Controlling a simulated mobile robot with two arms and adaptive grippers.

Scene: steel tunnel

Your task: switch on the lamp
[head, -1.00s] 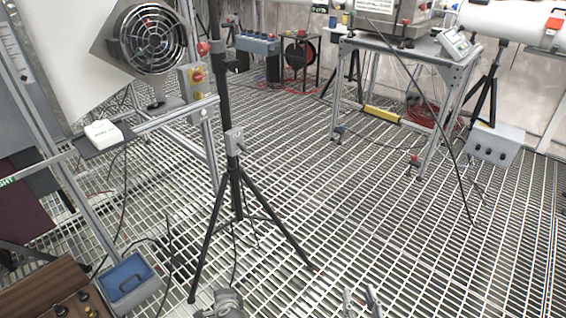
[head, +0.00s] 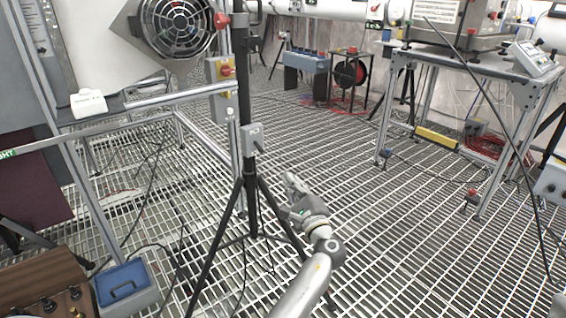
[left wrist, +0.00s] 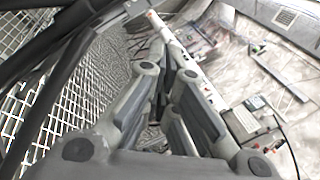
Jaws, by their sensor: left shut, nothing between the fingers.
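A black tripod stand (head: 247,95) rises in the left middle of the head view. A small grey switch box (head: 251,138) is fixed to its pole, with a small lever on its right side. The pole runs out of the top of the picture, so no lamp head on it shows. My left gripper (head: 291,183) is shut and empty, below and to the right of the box and apart from it. In the left wrist view its fingers (left wrist: 166,62) point away from the camera, and the switch box cannot be made out. My right gripper is not in view.
Dark bars (left wrist: 45,55), perhaps tripod legs, cross the left wrist view's upper left. A fan (head: 178,25) and a yellow box with a red knob (head: 222,75) stand behind the tripod. A blue-lidded box (head: 123,283) sits at lower left. Grating floor (head: 375,235) right of my arm is clear.

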